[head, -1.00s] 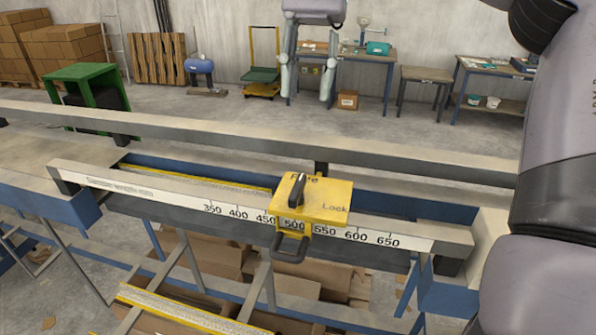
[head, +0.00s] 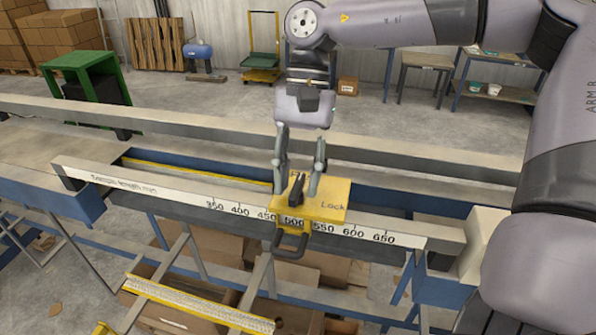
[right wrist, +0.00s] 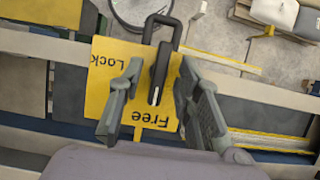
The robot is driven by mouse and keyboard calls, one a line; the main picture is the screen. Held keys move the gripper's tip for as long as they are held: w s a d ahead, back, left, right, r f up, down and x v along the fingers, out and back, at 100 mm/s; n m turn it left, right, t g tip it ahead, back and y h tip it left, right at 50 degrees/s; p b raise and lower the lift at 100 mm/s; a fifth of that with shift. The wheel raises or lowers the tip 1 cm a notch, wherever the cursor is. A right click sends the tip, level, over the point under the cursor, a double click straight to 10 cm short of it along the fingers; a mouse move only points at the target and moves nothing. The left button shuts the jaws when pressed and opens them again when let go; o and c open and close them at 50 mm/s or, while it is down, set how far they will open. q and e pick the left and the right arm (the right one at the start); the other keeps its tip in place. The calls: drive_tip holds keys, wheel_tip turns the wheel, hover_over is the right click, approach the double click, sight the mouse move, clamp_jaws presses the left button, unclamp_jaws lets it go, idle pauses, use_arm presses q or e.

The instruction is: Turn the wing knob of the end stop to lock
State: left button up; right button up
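The end stop (head: 328,198) is a yellow block marked "Free" and "Lock", seated on the ruled rail near the 500 mark. Its black wing knob (head: 297,191) stands on top, its pointer toward the "Free" side; the knob also shows in the right wrist view (right wrist: 160,75). My right gripper (head: 296,194) is open and comes down over the block, one finger on each side of the knob. In the right wrist view its fingers (right wrist: 157,110) stand apart from the knob with gaps on both sides. My left gripper is not in view.
The end stop's dark handle loop (head: 291,244) hangs at the rail's front. The white scale rail (head: 160,190) runs left to right, with a grey beam (head: 420,160) behind it. A yellow-edged bar (head: 190,300) lies in front, lower down.

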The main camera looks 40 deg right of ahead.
clamp_jaws()
idle(0.3)
idle(0.3)
